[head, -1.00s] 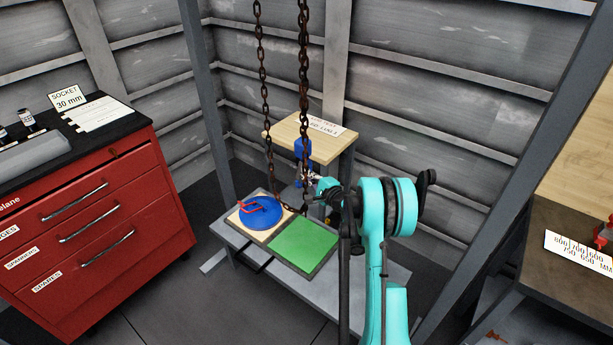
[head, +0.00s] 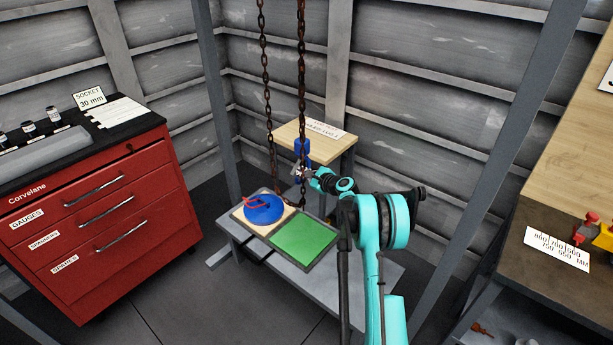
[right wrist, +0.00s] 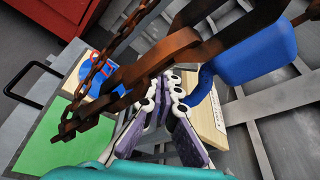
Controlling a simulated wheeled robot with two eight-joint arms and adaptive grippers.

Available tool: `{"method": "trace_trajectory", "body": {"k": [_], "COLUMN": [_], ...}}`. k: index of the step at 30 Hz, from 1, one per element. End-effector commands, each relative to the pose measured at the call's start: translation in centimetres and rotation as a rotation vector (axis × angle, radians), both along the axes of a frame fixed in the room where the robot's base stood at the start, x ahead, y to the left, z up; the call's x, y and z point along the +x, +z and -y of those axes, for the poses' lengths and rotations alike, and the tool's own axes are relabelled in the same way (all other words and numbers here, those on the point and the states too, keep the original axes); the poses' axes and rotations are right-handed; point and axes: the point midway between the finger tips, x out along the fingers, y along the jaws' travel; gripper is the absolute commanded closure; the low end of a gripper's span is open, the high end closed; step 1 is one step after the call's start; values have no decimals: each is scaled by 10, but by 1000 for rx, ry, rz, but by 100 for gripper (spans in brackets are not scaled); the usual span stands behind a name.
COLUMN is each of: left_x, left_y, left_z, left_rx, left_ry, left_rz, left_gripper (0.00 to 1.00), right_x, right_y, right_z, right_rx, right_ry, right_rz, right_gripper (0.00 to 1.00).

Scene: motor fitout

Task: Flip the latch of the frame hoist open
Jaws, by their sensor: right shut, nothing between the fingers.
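The frame hoist shows as two rusty chains (head: 302,75) hanging down in the head view. A blue block (head: 302,147) hangs beside the right chain. In the right wrist view the blue block (right wrist: 255,50) has a curved blue part (right wrist: 205,97) below it; I cannot tell which piece is the latch. My right gripper (head: 299,172) is just below the blue block, close to the chain. In the right wrist view my right gripper (right wrist: 168,85) is shut and empty, beside large rusty links (right wrist: 180,50) and the curved blue part. Contact is unclear. My left gripper is out of view.
A low grey bench (head: 325,290) below carries a green pad (head: 305,238) and a blue disc (head: 265,209) with a red piece. A small wooden table (head: 335,146) stands behind. A red drawer cabinet (head: 95,220) is left; a workbench (head: 545,190) is right.

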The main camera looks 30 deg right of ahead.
Motion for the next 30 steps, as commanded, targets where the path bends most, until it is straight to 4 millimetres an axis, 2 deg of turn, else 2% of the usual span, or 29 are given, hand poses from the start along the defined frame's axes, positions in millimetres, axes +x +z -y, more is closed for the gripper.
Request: {"method": "trace_trajectory", "body": {"k": [6,30], "left_x": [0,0], "left_y": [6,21], "left_z": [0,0], "left_rx": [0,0], "left_ry": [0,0], "left_rz": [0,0], "left_gripper": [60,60], "right_x": [0,-5], "right_y": [7,34], "right_z": [-5,-15], "right_rx": [60,765], "right_ry": [0,-1], "right_rz": [-25,-316], "right_gripper": [100,100]}}
